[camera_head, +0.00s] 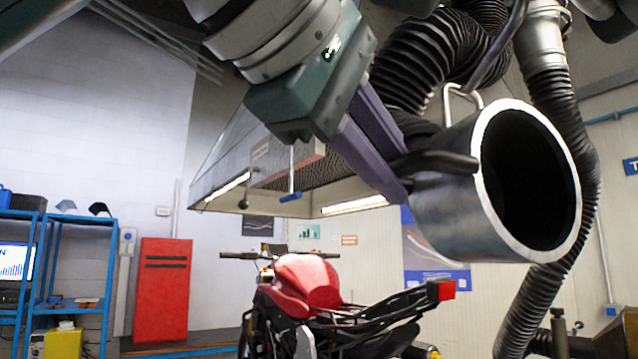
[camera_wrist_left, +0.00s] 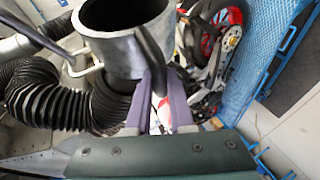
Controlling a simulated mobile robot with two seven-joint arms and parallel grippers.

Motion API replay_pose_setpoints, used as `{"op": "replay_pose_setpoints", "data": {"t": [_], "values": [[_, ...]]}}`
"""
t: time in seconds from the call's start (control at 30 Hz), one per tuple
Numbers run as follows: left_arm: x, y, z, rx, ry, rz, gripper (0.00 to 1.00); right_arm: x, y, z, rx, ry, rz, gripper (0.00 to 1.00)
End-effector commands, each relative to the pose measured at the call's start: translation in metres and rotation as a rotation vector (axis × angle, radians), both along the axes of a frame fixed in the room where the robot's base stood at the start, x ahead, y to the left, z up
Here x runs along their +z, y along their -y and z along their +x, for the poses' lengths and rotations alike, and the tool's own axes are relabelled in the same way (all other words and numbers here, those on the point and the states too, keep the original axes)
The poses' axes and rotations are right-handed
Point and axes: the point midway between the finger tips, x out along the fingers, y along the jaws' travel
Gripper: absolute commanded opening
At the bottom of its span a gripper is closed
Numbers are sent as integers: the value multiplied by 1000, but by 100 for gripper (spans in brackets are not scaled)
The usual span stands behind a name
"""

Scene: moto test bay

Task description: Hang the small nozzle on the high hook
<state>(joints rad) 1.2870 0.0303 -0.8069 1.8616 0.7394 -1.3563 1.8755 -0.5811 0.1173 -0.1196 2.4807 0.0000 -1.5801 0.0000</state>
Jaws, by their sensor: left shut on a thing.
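The small nozzle (camera_head: 445,205) is a grey metal cylinder with a wide open mouth facing right, tilted, on a black ribbed hose. It also shows in the left wrist view (camera_wrist_left: 125,50). My left gripper (camera_head: 398,165) has its purple fingers shut on the nozzle's black handle (camera_head: 437,163). A light wire loop (camera_head: 449,103) stands on top of the nozzle. A dark curved rod (camera_head: 503,48), which looks like the hook, comes down from above to the loop. I cannot tell whether it passes through the loop. My right gripper is not in view.
A second black ribbed hose (camera_head: 567,130) hangs close behind the nozzle at the right. A large extraction hood (camera_head: 230,165) is behind. A red motorcycle (camera_head: 310,285) stands below. Blue shelving (camera_head: 50,250) and a red cabinet (camera_head: 162,290) are at the left.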

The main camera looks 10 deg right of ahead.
Motion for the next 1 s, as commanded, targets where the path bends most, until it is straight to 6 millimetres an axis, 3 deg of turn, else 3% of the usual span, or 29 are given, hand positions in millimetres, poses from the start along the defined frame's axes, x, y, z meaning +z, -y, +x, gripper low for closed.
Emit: {"op": "replay_pose_setpoints", "data": {"t": [1.0], "values": [[-6,-15,-40,0,3,-4,0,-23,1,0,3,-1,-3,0]]}}
